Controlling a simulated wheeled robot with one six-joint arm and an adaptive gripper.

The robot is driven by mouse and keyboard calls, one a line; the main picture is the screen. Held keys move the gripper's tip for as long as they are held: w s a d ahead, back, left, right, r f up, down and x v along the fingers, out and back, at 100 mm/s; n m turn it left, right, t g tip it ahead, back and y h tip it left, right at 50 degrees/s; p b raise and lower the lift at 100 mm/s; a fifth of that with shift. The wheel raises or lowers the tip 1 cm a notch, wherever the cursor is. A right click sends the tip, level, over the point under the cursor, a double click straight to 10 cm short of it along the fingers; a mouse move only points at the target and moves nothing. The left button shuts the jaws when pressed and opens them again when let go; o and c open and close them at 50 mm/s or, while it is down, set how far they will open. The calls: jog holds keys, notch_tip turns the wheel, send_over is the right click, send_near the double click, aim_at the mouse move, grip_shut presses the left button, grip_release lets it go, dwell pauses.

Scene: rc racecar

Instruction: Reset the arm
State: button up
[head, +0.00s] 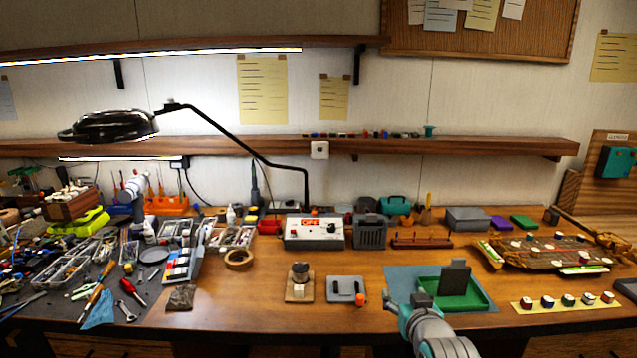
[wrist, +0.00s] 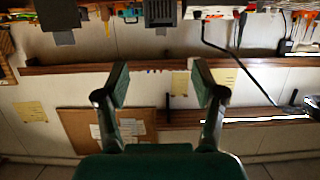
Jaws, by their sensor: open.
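My gripper (wrist: 162,80) shows in the wrist view with its two dark fingers spread apart. Nothing is between them; only the wall and shelf show behind. In the head view my gripper (head: 405,303) is at the lower right of centre, over the front part of the bench. It is just left of a green tray (head: 483,303) in that picture. My teal and grey wrist runs down to the bottom edge. I cannot tell the gripper's exact height above the bench.
A black lamp (head: 112,126) arches over the cluttered left side. A grey holder with an orange knob (head: 346,289) and a small stand (head: 300,290) are left of my gripper. Bare wood shows at front centre.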

jog(key=s+f, duration=2.1)
jog(key=s, duration=0.3)
jog(key=f+v, duration=0.2)
jog(key=v, duration=1.3)
jog(key=s+f+v, duration=0.1)
jog(key=f+v, duration=0.1)
jog(key=v, duration=1.3)
jog(key=shift+s+f, duration=0.35)
